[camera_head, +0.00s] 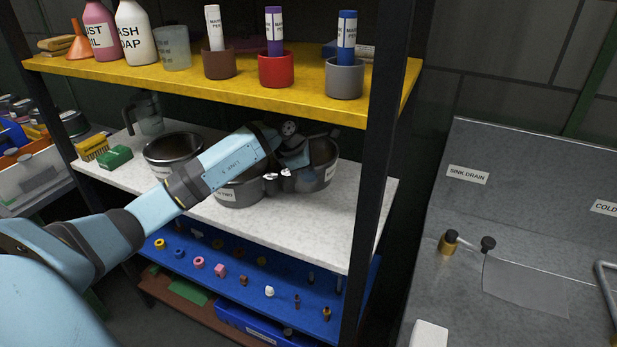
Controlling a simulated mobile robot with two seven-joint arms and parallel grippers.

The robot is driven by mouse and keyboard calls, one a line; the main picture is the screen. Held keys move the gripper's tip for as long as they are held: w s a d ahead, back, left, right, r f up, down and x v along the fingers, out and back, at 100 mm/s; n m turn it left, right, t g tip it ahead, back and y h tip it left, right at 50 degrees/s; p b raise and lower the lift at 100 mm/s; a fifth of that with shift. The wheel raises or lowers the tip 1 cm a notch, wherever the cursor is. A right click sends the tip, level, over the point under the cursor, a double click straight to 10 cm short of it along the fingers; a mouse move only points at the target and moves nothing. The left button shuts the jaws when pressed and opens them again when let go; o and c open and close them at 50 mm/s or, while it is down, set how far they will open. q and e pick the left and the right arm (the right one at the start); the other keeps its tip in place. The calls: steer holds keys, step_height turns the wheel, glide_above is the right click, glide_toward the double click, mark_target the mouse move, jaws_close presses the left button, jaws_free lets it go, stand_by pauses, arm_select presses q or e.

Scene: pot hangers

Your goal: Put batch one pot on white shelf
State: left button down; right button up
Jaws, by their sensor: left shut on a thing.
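The white shelf (215,208) is the middle level of the rack. Several grey metal pots are at it. One pot (172,148) stands at the left, partly behind my arm. A second pot (238,193) with a white label sits in the middle, its upper part covered by my left arm. A third pot (322,172) is at the right, beside the middle one. My left gripper (292,160) is at the third pot's near-left rim and appears shut on that pot. The fingertips are partly hidden. Label text is too covered or small to read fully. My right gripper is out of view.
A yellow shelf (130,73) with bottles, cups and markers is close above my gripper. A dark rack post (372,190) stands just right. A blue shelf (225,280) with small parts is below. A glass jug (146,112) and sponges (114,157) are at the left.

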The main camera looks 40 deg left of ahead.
arm_select(q)
steer(key=shift+f, duration=0.95)
steer(key=c, duration=1.6)
jaws_free()
steer(key=shift+f, duration=0.2)
steer(key=o, duration=0.4)
steer(key=shift+r, duration=0.1)
steer(key=shift+o, duration=0.2)
steer(key=shift+r, duration=0.1)
